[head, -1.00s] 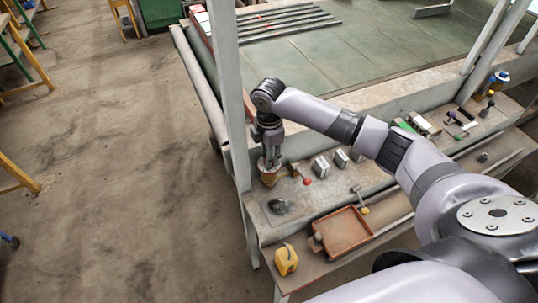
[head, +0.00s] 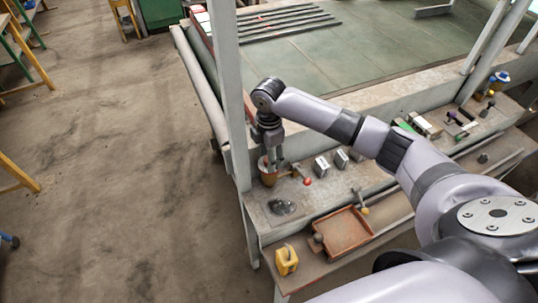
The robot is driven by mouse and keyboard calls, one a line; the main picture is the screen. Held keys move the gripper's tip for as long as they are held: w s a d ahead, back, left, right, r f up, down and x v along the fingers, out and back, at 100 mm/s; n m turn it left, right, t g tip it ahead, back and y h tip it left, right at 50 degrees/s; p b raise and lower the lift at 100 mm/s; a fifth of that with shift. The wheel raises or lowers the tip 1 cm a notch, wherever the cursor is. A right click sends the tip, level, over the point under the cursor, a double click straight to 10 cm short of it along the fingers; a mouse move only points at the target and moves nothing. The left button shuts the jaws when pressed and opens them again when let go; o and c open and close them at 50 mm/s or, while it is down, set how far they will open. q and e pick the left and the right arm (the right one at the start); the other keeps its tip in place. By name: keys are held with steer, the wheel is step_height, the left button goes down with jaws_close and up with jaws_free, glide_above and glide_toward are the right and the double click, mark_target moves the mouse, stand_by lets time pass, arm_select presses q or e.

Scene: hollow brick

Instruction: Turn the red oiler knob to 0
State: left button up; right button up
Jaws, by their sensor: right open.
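The oiler (head: 267,179) is a small amber-brown cup with a reddish top, at the left end of the machine's ledge in the head view. My right gripper (head: 273,162) points down at its top. It is open, with its fingers at or just beside the top. The fingers cover much of the red knob, and I cannot tell whether they touch it. Its 0 mark is too small to make out. My left gripper is out of view.
A lever with a red ball (head: 307,181) stands just right of the oiler. A white post (head: 232,100) rises close on the left. A rust-coloured tray (head: 345,232) and a yellow can (head: 287,260) sit on the lower shelf.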

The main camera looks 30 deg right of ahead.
step_height(320, 180, up, 12)
stand_by(0.6)
steer(key=shift+s+f, duration=0.1)
stand_by(0.4)
